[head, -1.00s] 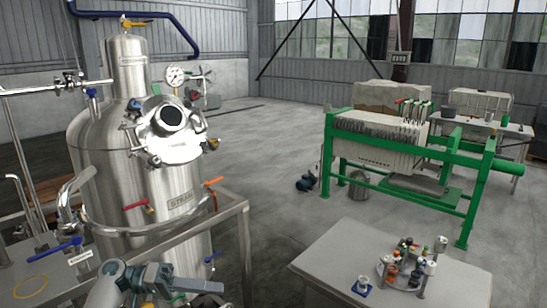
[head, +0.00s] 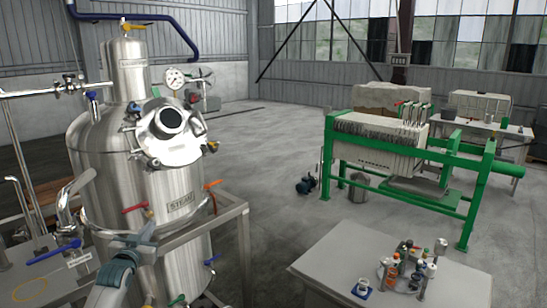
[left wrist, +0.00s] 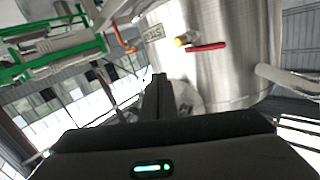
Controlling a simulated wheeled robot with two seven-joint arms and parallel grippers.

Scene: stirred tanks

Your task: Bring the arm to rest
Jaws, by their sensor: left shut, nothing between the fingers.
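My left gripper (head: 145,238) is in front of the lower body of the steel tank (head: 135,175), at the lower left of the head view. Its fingers (left wrist: 162,97) are shut with nothing between them, and they point toward the tank in the left wrist view. The tank carries a red-handled valve (head: 134,208), which also shows in the left wrist view (left wrist: 206,47), and a STEAM label (head: 181,203). I cannot tell whether the gripper touches the tank. My right gripper is not in view.
A metal frame (head: 243,255) stands around the tank. An orange valve handle (head: 213,184) and a blue lever (head: 62,247) stick out nearby. A grey table (head: 325,262) with small bottles is at the lower right. A green filter press (head: 400,160) stands behind, with open floor between.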

